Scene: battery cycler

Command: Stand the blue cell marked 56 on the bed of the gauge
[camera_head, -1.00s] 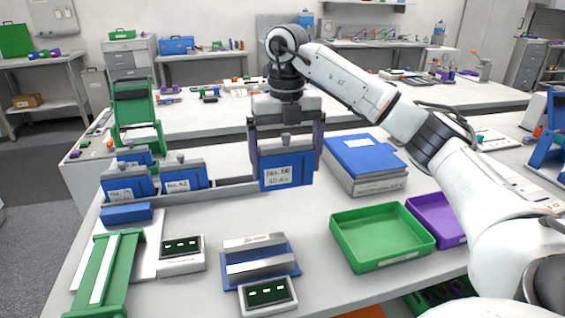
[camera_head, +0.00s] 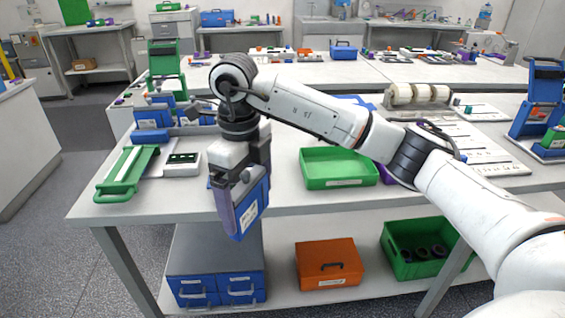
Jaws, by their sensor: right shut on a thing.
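My right gripper (camera_head: 240,190) is shut on the blue cell (camera_head: 257,196), a flat blue block with a white label. The cell is tilted, held off the worktop and in front of the table's front edge. Its label is too small to read now; earlier it seemed to read 56. The blue base with metal bars and its display are hidden behind my arm and the cell. A green frame with a pale strip (camera_head: 127,170) and a small display box (camera_head: 182,164) stand to the left. I cannot tell which is the gauge. My left gripper is not in view.
More blue cells (camera_head: 150,118) stand in a rack at the table's back left. A green tray (camera_head: 338,168) stands right of the cell. Below, a shelf holds blue drawers (camera_head: 218,288), an orange case (camera_head: 329,265) and a green crate (camera_head: 425,250).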

